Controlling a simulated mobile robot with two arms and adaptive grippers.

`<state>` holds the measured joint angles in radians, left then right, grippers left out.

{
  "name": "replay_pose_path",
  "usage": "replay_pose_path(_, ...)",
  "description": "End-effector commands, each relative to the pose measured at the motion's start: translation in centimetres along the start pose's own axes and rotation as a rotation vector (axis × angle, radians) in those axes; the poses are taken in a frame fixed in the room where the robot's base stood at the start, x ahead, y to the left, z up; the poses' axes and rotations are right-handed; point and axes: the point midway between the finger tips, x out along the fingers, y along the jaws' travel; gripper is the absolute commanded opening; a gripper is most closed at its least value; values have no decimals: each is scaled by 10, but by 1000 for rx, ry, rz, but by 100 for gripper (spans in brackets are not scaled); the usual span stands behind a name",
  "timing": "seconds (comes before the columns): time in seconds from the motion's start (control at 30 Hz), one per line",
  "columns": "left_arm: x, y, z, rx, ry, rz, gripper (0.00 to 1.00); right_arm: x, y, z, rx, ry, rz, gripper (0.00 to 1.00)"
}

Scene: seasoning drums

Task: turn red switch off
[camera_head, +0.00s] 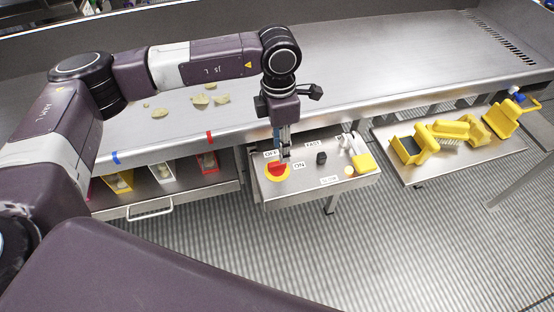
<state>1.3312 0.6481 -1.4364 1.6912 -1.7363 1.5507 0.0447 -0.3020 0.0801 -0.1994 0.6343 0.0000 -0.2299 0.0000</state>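The red switch (276,169) sits on a yellow round base on the small metal control panel (300,190). White labels around it include OFF on its far side and ON at its right. My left gripper (285,156) points down just above and beside the switch, at its upper right. Its fingers look close together, but they are too small to tell whether they are open, shut or touching the switch. My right gripper is out of view.
A side shelf (480,155) at right holds yellow scoops and a brush. Striped floor lies in front.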

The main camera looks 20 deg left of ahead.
Motion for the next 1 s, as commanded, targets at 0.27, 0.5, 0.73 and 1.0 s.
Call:
replay_pose_path(0.27, 23, 11, -11, -9, 37, 27, 30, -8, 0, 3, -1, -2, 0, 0)
replay_pose_path(0.5, 60, 12, -11, -9, 34, 25, 30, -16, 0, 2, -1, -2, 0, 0)
replay_pose_path(0.73, 75, 12, -11, -8, 31, 26, 30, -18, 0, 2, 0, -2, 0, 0)
replay_pose_path(1.0, 75, 12, -11, -8, 30, 26, 24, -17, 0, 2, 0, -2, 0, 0)
